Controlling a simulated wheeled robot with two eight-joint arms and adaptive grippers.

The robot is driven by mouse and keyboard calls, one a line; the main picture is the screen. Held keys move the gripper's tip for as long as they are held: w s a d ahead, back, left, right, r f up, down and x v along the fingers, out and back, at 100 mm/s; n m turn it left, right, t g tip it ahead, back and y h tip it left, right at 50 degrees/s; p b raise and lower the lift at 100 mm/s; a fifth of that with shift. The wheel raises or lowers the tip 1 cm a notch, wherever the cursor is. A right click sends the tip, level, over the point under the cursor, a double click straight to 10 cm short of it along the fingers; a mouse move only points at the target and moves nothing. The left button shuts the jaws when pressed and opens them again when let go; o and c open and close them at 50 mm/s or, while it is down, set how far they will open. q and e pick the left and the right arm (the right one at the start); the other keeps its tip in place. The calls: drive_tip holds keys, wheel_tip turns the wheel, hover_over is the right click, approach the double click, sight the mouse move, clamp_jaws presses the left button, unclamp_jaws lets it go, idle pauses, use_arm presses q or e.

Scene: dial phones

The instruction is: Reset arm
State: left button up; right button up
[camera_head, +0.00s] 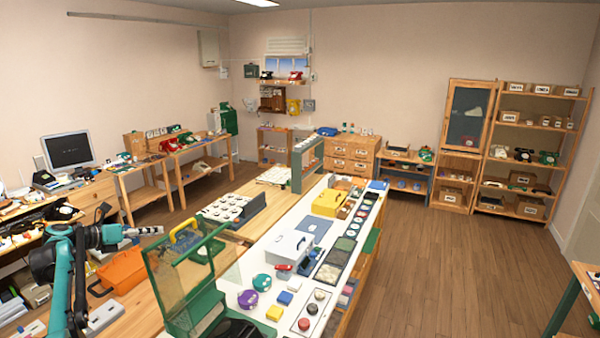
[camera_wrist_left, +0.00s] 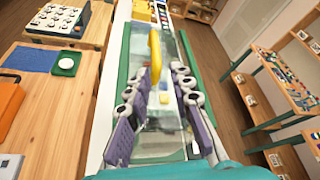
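My left arm comes in at the lower left of the head view. Its left gripper (camera_head: 143,231) is above the wooden bench, left of a green case with clear panels (camera_head: 178,283) and a yellow handle (camera_head: 185,231). In the left wrist view, the left gripper's two padded fingers (camera_wrist_left: 157,88) stand wide apart with nothing held between them. The yellow handle (camera_wrist_left: 155,58) and clear panel show behind and between the fingers; I cannot tell the exact gap to them. My right gripper is not in view.
An orange case (camera_head: 122,270) lies on the bench under the left arm. The white counter (camera_head: 262,262) holds a grey-white toolbox (camera_head: 289,249), a purple disc (camera_head: 247,299) and several small parts. The wooden floor (camera_head: 440,270) at right is clear.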

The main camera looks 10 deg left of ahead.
use_arm(q)
drive_tip(key=s+d+f+m+g+y+b, duration=0.1)
drive_tip(key=s+d+f+m+g+b, duration=0.1)
drive_tip(key=s+d+f+m+b, duration=0.5)
drive_tip(key=s+d+f+m+g+y+b, duration=0.1)
drive_tip(key=s+d+m, duration=0.3)
drive_tip(key=d, duration=0.8)
drive_tip(key=s+d+f+m+g+y+b, duration=0.1)
drive_tip(key=s+d+f+m+g+b, duration=0.2)
drive_tip(key=d+m, duration=0.45)
drive_tip(key=s+d+f+m+y+b, duration=0.1)
drive_tip(key=s+d+f+m+b, duration=0.2)
drive_tip(key=s+f+m, duration=0.2)
drive_tip(key=s+d+f+m+t+y+b, duration=0.1)
drive_tip(key=s+d+f+m+y+b, duration=0.1)
drive_tip(key=s+f+m, duration=0.4)
drive_tip(key=s+d+f+m+y+b, duration=0.1)
drive_tip(key=s+d+f+m+b, duration=0.3)
drive_tip(key=s+f, duration=0.8)
drive_tip(key=shift+s+d+f+m+b, duration=0.15)
drive_tip(key=shift+d+f+m+b, duration=0.15)
drive_tip(key=shift+f+m+b, duration=0.6)
